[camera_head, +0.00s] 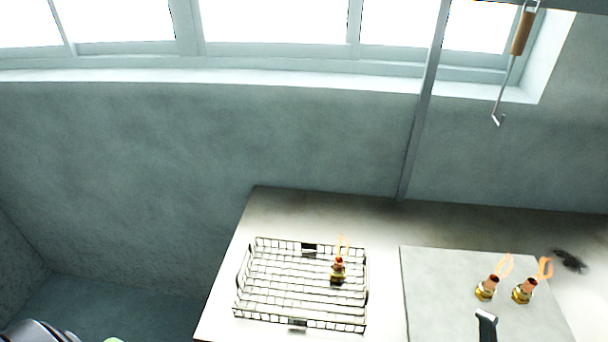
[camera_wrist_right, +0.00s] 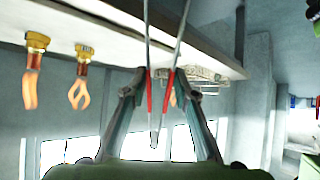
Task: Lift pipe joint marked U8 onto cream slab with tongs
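Several brass pipe joints with red-brown collars and orange loops are in view; no U8 marking is readable. One pipe joint (camera_head: 338,271) is inside the wire basket (camera_head: 240,312), near its right side. Two more, a left one (camera_head: 487,288) and a right one (camera_head: 524,291), stand on the pale slab (camera_head: 430,290); they also show at the left of the upside-down right wrist view. My right gripper (camera_wrist_right: 160,78) is shut on the red grips of the tongs (camera_wrist_right: 150,92), whose metal arms run up out of that view. My left gripper is not in view.
A tool with a wooden handle (camera_head: 522,34) hangs by the window. A dark object (camera_head: 570,260) lies on the counter (camera_head: 385,217) right of the slab. A black and grey piece (camera_head: 487,325) overlaps the slab's front; I cannot tell what it is.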

